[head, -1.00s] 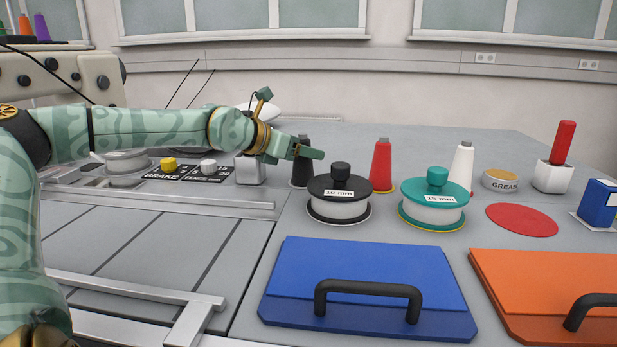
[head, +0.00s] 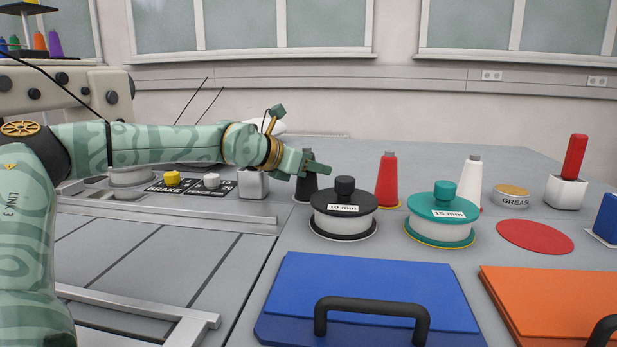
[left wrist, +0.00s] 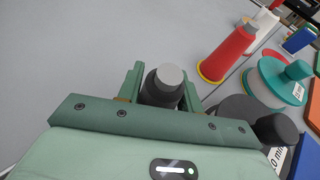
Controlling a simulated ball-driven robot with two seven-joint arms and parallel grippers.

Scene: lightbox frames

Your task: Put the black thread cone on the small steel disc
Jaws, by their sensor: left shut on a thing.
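The black thread cone (head: 307,188) stands upright on the grey table, behind and left of the black 10 mm pot. My left gripper (head: 312,165) is shut on its upper part. In the left wrist view the cone's grey top (left wrist: 168,76) shows between the two green fingers (left wrist: 160,88). The cone's foot is partly hidden by the black pot in the head view and by my gripper in the wrist view. I cannot make out the small steel disc. My right gripper is not in view.
Close to the right are the black 10 mm pot (head: 344,222), red cone (head: 387,180), teal 15 mm pot (head: 440,228) and white cone (head: 470,178). A steel block (head: 253,184) stands left. Blue (head: 370,290) and orange (head: 540,300) handled plates lie in front.

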